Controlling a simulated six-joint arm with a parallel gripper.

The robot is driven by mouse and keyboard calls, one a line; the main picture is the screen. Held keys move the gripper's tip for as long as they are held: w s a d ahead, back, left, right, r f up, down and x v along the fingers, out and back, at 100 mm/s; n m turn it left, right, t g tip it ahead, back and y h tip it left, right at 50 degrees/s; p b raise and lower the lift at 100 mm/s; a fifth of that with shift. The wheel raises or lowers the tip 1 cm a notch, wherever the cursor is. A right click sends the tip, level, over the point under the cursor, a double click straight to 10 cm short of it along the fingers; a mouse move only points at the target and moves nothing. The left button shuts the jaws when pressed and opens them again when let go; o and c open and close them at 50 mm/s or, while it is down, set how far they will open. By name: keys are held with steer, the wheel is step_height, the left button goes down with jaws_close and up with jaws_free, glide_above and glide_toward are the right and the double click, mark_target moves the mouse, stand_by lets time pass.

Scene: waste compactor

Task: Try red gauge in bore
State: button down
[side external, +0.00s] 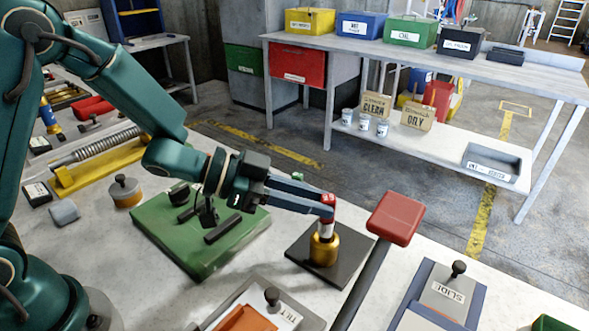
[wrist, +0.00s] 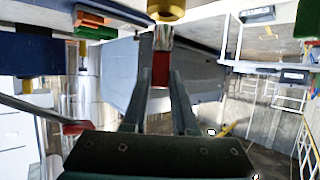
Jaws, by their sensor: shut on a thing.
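My gripper (side external: 325,206) is shut on the red gauge (side external: 327,199), a small upright plug with a red upper part and a silver lower end (side external: 326,229). The brass cylinder with the bore (side external: 324,249) stands on a dark square plate (side external: 301,256), directly below the gauge. The silver end is at the brass rim; I cannot tell whether its tip is inside the bore, whose opening is hidden. In the wrist view the red gauge (wrist: 160,72) sits between the fingertips, with its silver end pointing to the brass cylinder (wrist: 167,9) at the top edge.
A red-headed lever (side external: 395,218) rises just right of the plate. A green block fixture (side external: 180,240) lies left, under my wrist. A tilt unit (side external: 275,305) and a slide unit (side external: 445,292) are in front. A bench with labelled bins (side external: 420,55) stands behind, across the floor.

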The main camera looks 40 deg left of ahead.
steer(key=shift+r, duration=0.2)
steer(key=shift+r, duration=0.5)
steer(key=shift+r, duration=0.7)
steer(key=shift+r, duration=0.3)
